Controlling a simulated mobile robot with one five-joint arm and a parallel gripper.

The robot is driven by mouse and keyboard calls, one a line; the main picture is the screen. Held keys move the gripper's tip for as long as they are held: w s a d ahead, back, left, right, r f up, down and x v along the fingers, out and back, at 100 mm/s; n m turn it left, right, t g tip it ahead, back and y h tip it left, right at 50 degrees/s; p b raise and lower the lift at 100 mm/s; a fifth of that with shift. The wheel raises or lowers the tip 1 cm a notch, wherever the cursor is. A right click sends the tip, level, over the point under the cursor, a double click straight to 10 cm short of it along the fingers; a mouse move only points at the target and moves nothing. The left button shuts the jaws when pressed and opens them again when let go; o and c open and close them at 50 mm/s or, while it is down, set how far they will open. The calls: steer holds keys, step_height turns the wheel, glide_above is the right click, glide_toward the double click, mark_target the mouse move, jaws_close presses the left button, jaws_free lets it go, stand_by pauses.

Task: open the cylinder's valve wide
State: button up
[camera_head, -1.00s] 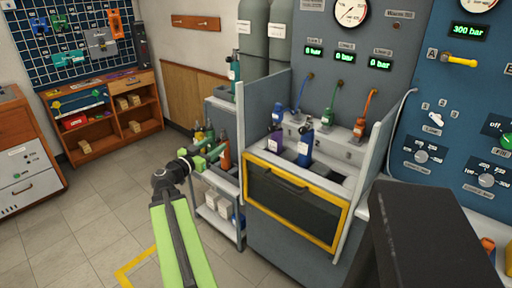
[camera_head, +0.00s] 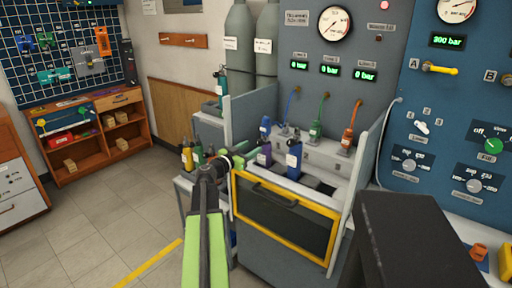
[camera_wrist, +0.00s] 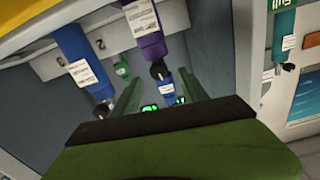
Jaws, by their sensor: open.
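Several cylinders show, and I cannot tell which one is meant. In the testbench, a blue cylinder (camera_head: 294,158) and a purple cylinder (camera_head: 264,155) stand upright behind the yellow-framed front. My gripper (camera_head: 243,158) is at the bench's left side, close to the purple one. In the wrist view, my gripper (camera_wrist: 158,90) is open, its two green fingers apart with nothing gripped. The blue cylinder (camera_wrist: 78,55) and purple cylinder (camera_wrist: 146,32) lie beyond the fingers. A smaller blue part (camera_wrist: 167,86) shows farther off between them. The valve details are too small to tell.
Blue (camera_head: 265,127), green (camera_head: 316,131) and orange (camera_head: 347,139) connectors hang at the bench's back under gauges reading 0 bar. Grey side walls (camera_head: 368,150) flank the bench. Tall grey cylinders (camera_head: 239,50) stand behind. A dark block (camera_head: 415,240) fills the lower right. Floor is clear at left.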

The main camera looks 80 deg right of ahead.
mark_target(257, 144)
steer(key=shift+x, duration=1.85)
steer(key=shift+c, duration=0.4)
